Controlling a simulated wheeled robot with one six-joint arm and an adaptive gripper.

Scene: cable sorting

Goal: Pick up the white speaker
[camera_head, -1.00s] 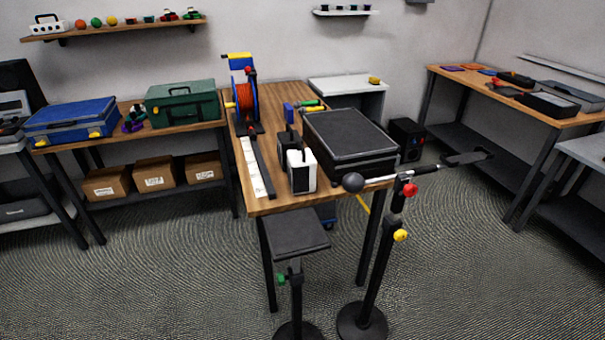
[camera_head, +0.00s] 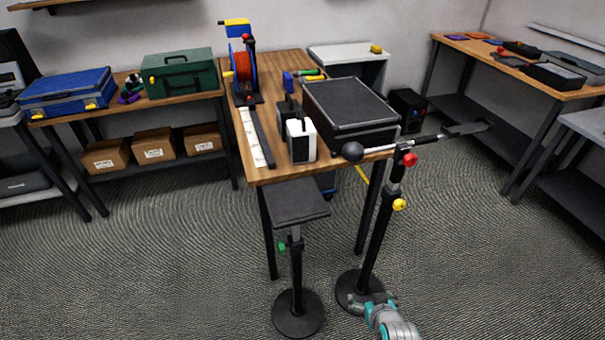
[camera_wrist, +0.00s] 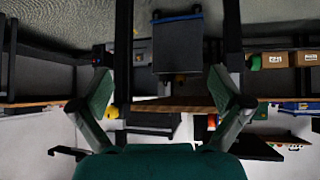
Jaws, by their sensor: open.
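The white speaker (camera_head: 301,140) stands upright near the front edge of the wooden table (camera_head: 274,172). It is a small white box with a dark face, and a black speaker (camera_head: 285,119) stands right behind it. My gripper (camera_head: 372,303) shows at the bottom right of the head view, low in front of the table and well away from the speaker. In the wrist view my gripper (camera_wrist: 165,85) has its two green-grey fingers spread wide with nothing between them. The wrist picture looks upside down, and I cannot make out the white speaker there.
A large black case (camera_head: 350,112) sits right of the speaker. A white strip and black bar lie to its left, near a cable reel (camera_head: 243,68). A stand with a flat black top (camera_head: 297,202) and a microphone stand (camera_head: 382,215) with its boom stand in front of the table.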

